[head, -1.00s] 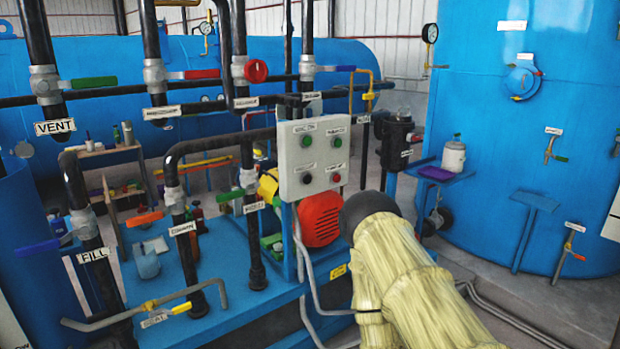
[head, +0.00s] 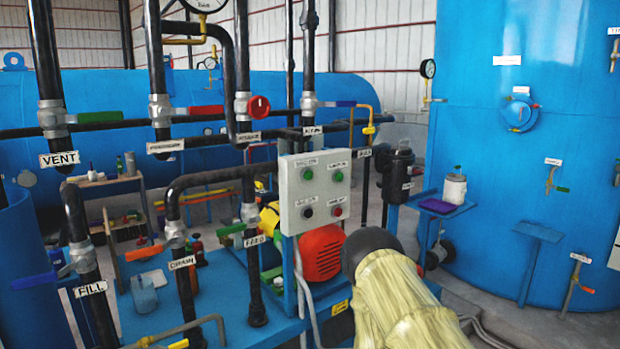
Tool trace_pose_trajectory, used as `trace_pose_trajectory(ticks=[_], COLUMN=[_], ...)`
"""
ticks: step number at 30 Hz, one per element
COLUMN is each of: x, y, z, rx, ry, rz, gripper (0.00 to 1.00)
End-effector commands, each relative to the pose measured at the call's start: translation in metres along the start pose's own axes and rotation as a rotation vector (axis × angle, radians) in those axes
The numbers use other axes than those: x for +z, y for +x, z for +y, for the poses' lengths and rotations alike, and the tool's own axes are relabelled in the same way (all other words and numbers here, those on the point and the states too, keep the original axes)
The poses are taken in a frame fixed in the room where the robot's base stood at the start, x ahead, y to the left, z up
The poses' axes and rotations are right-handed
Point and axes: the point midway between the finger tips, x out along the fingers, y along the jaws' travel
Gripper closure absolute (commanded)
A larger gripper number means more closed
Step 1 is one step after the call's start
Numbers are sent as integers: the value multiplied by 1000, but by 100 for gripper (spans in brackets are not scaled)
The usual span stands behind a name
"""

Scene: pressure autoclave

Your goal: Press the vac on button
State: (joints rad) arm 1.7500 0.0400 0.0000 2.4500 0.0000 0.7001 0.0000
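A pale grey control box (head: 315,192) stands on a blue post near the middle of the head view. It has a green button at upper left (head: 308,174), a green button at upper right (head: 338,176), a dark button at lower left (head: 308,213) and a red button at lower right (head: 338,211). Each has a small label; the upper-left one seems to read VAC ON, but it is blurred. My arm, in a pale yellow sleeve with a dark rounded end, is below and right of the box, apart from it in the picture. My gripper's fingers do not show.
Black pipes with coloured valve handles and a FEED label (head: 255,240) stand left of the box. A red motor end (head: 322,253) lies behind and below it. A black canister (head: 397,174) is to its right. A large blue tank (head: 560,60) fills the right side.

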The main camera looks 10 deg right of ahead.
Motion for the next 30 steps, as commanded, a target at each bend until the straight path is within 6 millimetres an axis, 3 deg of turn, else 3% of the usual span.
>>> trace_pose_trajectory(ticks=[1, 7, 30], x=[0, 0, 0], y=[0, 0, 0], z=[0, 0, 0], rx=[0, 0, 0], ry=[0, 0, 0], rz=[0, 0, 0], gripper=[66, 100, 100])
